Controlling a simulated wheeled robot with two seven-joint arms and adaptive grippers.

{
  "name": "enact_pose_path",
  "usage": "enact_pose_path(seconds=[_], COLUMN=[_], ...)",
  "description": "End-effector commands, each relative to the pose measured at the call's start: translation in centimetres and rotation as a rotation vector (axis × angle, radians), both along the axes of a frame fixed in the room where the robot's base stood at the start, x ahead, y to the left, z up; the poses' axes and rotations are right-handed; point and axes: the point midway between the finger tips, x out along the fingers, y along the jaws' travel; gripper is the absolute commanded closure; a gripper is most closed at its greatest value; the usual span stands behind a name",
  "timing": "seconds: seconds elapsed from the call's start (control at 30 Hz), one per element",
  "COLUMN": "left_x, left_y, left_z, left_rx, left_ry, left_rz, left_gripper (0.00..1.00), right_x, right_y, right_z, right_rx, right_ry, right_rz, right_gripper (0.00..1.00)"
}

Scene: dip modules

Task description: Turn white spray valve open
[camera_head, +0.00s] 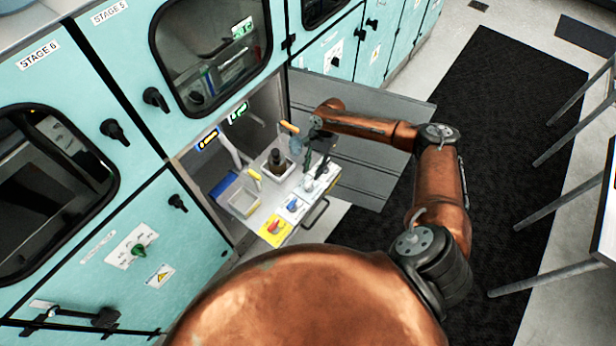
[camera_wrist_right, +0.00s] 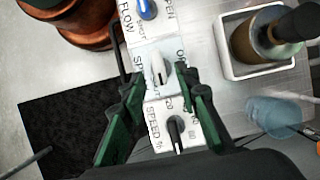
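The white spray valve (camera_wrist_right: 160,70) is a small pale knob on a light panel. In the head view the valve (camera_head: 308,184) sits on the front of the pulled-out drawer. My right gripper (camera_wrist_right: 158,95) is open and empty, its green-padded fingers spread to the left and right of the valve in the picture. I cannot tell whether a finger touches it. In the head view the right gripper (camera_head: 322,158) is above the drawer front. My left gripper is not in view.
A blue knob (camera_wrist_right: 147,9) and a black speed knob (camera_wrist_right: 175,130) flank the valve. A red knob (camera_head: 274,227) is on a yellow plate. A white square container (camera_wrist_right: 262,62) holds a brown, black-topped item. A clear blue cup (camera_wrist_right: 272,115) is close by.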

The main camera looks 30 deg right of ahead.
Motion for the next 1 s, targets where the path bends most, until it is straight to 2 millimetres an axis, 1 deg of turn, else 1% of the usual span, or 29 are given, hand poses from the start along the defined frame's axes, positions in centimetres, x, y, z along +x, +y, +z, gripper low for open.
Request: enact_pose_path(seconds=[0.03,0.1,0.17,0.23,0.33,0.53,0.67,0.77,1.0], left_x=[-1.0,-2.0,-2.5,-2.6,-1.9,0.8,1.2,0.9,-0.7], left_y=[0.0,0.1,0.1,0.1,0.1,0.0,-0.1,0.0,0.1], left_z=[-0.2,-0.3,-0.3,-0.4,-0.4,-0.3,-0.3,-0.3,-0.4], left_rx=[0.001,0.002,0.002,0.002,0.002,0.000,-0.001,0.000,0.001], left_ry=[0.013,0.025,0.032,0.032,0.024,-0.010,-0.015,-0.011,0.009], left_rz=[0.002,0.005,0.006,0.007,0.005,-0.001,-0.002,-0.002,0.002], left_gripper=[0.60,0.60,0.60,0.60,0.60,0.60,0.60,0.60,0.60], right_x=[-0.3,-0.5,-0.7,-0.8,-0.9,-0.9,-0.8,-0.8,-0.8], right_y=[0.2,0.5,0.7,1.1,1.4,1.6,1.6,1.7,1.7], right_z=[-1.0,-2.0,-2.8,-3.6,-4.3,-4.7,-4.7,-4.7,-4.7], right_rx=[-0.001,0.001,-0.001,0.000,-0.001,-0.001,-0.001,-0.001,0.000], right_ry=[0.004,0.003,0.004,0.002,0.002,0.001,0.000,0.001,0.001], right_rz=[-0.002,-0.004,-0.005,-0.005,-0.003,-0.003,-0.002,-0.001,-0.001], right_gripper=[0.71,0.71,0.71,0.71,0.71,0.71,0.71,0.77,0.93])
